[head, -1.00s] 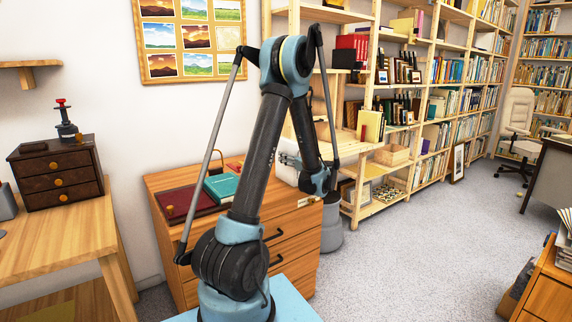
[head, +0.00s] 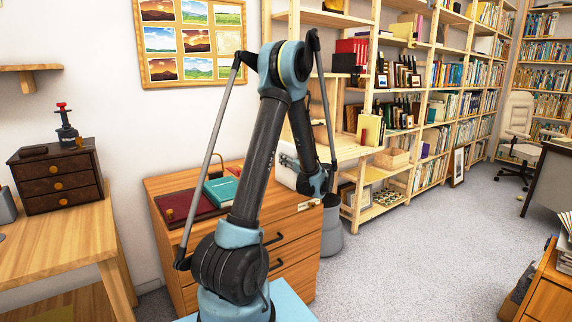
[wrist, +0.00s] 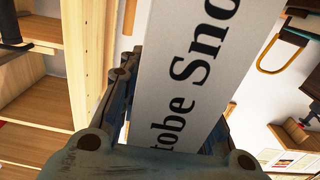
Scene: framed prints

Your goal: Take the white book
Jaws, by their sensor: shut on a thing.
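The white book (wrist: 195,75) with large black lettering stands close up in the middle of the wrist view. My gripper (wrist: 175,120) is shut on it, with dark fingers beside it, partly hidden behind the book. In the head view the white book (head: 285,177) shows as a pale patch just left of my gripper (head: 289,160), above the right end of the wooden drawer cabinet. My arm hides much of the book and of my gripper there.
A teal book (head: 221,190) and a dark red item (head: 187,207) lie on the wooden drawer cabinet (head: 160,186). A tall bookshelf (head: 345,155) stands close behind my gripper on the right. The carpet (head: 420,245) to the right is open.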

